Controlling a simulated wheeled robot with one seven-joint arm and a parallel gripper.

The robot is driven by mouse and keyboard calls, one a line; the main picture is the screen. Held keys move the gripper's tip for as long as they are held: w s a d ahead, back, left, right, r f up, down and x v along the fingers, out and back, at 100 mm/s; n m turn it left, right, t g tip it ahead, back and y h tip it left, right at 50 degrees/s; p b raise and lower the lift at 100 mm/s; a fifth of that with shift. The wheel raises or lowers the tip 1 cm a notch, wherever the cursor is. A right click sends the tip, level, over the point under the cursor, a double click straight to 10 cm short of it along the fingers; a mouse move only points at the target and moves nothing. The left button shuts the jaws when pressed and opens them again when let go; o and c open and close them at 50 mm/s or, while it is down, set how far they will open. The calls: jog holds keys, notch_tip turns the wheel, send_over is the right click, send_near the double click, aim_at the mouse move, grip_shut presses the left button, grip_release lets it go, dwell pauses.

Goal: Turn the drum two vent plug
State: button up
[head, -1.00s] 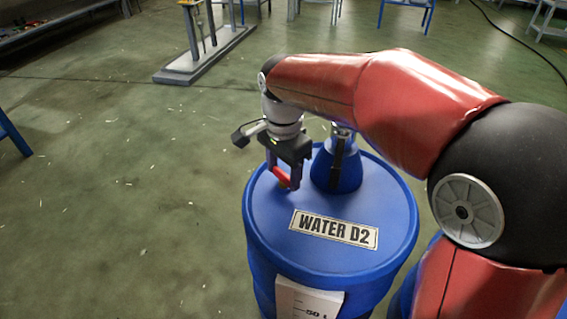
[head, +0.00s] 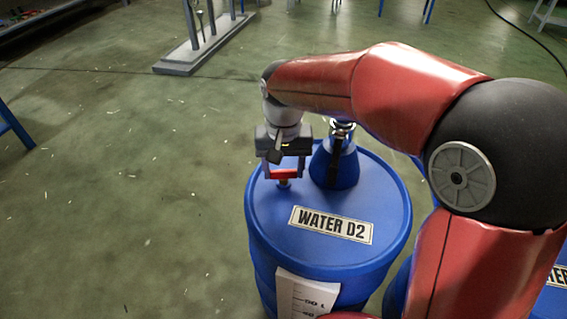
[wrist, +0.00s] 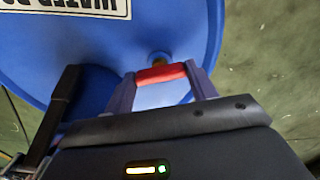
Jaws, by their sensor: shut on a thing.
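The drum two vent plug has a red bar handle (head: 285,174) on a small brass-coloured stem (head: 284,183) at the far left of the blue drum (head: 300,245) labelled WATER D2. My gripper (head: 286,172) points down over the drum top and is shut on the red handle, one finger at each end. In the wrist view the handle (wrist: 160,74) spans between the two fingers, with the stem (wrist: 160,58) partly hidden behind it.
A blue cone-shaped fitting (head: 335,165) with a dark strip stands on the drum close to the right of my gripper. A white volume scale (head: 307,295) is on the drum's front. Another blue drum (head: 545,295) shows at the lower right.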

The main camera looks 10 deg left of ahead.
aim_at(283, 170)
jog(key=shift+n, duration=0.9)
jog(key=o, duration=1)
notch_tip(283, 170, up, 8)
jog(key=shift+f+p, duration=0.1)
jog(key=shift+p, duration=0.45)
